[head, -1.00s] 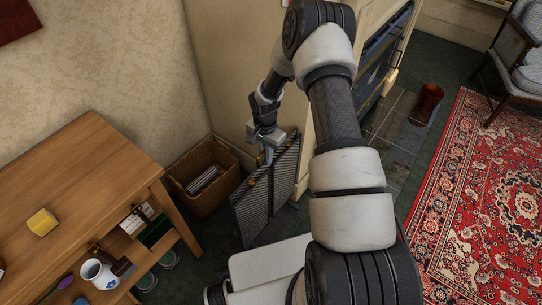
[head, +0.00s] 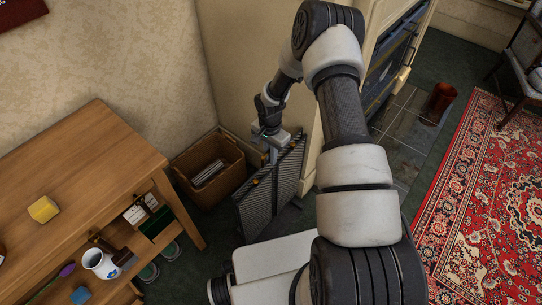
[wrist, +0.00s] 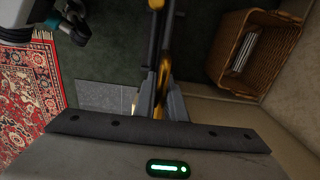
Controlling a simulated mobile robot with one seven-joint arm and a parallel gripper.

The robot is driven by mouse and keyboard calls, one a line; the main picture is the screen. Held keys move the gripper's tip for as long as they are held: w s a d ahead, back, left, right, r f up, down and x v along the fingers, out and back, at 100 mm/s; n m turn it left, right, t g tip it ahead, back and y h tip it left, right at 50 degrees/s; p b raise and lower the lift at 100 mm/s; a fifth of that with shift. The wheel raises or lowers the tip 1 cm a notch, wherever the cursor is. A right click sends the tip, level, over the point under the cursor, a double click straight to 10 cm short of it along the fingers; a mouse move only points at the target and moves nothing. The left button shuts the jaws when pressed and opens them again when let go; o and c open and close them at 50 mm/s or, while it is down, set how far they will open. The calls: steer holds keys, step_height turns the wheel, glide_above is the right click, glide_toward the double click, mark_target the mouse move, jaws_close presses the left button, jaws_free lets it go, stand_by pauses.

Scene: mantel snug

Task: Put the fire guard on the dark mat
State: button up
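The fire guard (head: 268,194) is a dark, ribbed folding screen with small brass parts along its top. It stands upright on the dark green floor beside the cream fireplace surround. My gripper (head: 273,155) points down at its top edge. In the wrist view my gripper (wrist: 159,108) has its fingers on both sides of the guard's brass handle (wrist: 161,78) and looks shut on it. The guard's lower edge is partly hidden by my body. I cannot make out a separate dark mat for certain; a grey speckled patch (wrist: 104,95) shows left of the gripper in the wrist view.
A wicker basket (head: 222,178) with papers stands close left of the guard. A wooden table (head: 90,165) with a shelf is at the left. Slate tiles (head: 407,128) lie before the fireplace, with a reddish-brown bucket (head: 439,103) on them. A red patterned rug (head: 480,190) lies right.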

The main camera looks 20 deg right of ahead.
steer(key=o, duration=0.4)
steer(key=shift+c, duration=0.2)
